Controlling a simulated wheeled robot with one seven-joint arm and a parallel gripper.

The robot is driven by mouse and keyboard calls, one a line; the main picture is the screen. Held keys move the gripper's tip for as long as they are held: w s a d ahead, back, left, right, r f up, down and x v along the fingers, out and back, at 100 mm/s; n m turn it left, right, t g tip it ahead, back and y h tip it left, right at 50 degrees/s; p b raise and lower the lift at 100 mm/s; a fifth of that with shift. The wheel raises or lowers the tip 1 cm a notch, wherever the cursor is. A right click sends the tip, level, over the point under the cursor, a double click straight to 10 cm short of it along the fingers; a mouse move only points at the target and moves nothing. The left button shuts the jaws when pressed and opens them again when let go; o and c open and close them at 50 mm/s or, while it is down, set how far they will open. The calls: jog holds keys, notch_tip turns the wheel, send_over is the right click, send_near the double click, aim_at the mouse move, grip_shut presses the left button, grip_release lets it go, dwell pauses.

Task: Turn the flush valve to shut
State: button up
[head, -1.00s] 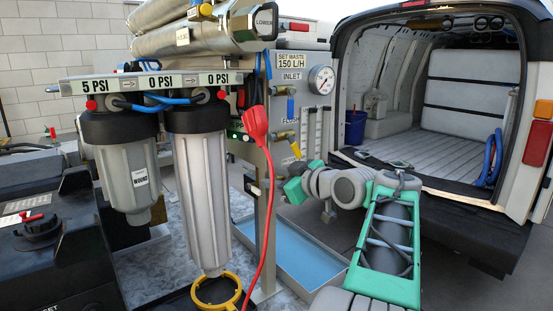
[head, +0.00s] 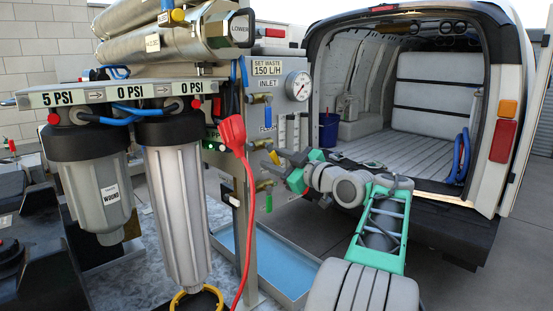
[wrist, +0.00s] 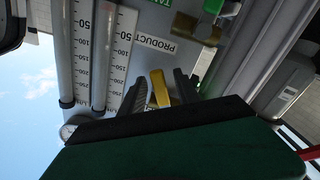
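The flush valve's yellow lever (head: 273,156) slants down to the right from its brass body, below the FLUSH label on the grey panel. My gripper (head: 277,162) is at the lever, its fingers pointing toward the panel. In the wrist view the yellow lever (wrist: 160,88) stands between the two dark fingers of my gripper (wrist: 160,92). The fingers are apart, with a gap visible on each side of the lever. The lever's lower end is hidden behind the gripper body, and I cannot tell whether a finger touches it.
The inlet valve with a blue handle (head: 268,112) is above, and the product valve with a green handle (head: 268,202) is below. A red plug and cable (head: 235,135) hang left of the valves. Flow tubes (wrist: 103,55) are close by. The open van (head: 420,110) stands behind.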

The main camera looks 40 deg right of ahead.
jog(key=shift+c, duration=0.5)
grip_shut()
dwell(0.6)
jog(key=shift+d, duration=0.2)
jog(key=shift+a, duration=0.1)
